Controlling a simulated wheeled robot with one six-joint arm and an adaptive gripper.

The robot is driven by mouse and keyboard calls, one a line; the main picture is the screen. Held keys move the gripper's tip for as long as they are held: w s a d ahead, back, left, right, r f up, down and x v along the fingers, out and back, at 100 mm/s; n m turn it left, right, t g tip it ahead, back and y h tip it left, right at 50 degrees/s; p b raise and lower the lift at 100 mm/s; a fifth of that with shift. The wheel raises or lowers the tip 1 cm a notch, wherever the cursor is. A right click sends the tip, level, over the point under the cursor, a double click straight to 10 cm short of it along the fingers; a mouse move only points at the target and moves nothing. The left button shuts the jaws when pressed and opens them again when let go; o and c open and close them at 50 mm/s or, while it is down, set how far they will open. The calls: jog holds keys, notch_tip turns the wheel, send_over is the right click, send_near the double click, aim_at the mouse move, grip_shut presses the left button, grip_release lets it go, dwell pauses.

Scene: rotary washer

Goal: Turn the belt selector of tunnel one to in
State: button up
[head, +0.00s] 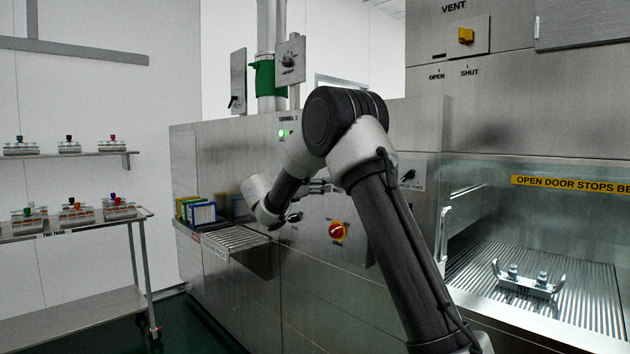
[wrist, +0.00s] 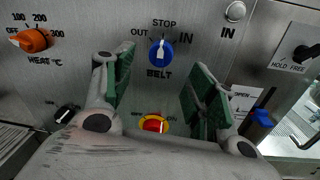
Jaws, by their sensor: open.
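The belt selector (wrist: 160,54) is a blue round knob with a white pointer, above the word BELT in the wrist view. Its pointer is upright, at STOP, with OUT to its left and IN to its right. My gripper (wrist: 161,80) is open, with green pads left and right of the knob's column. The pads are apart from each other with nothing held between them. Whether they reach the knob's depth I cannot tell. In the head view my gripper (head: 320,187) is at the steel panel, partly behind my arm, and the belt selector is hidden.
Near the selector are an orange heat knob (wrist: 32,40), a red knob on a yellow ring (wrist: 153,124), a black knob (wrist: 66,112), a white button (wrist: 235,11) and a HOLD/FREE switch (wrist: 302,54). A roller shelf (head: 232,240) juts out left; a trolley (head: 75,300) stands farther left.

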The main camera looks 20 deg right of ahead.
jog(key=x, duration=0.7)
jog(key=shift+d, duration=0.2)
jog(key=c, duration=1)
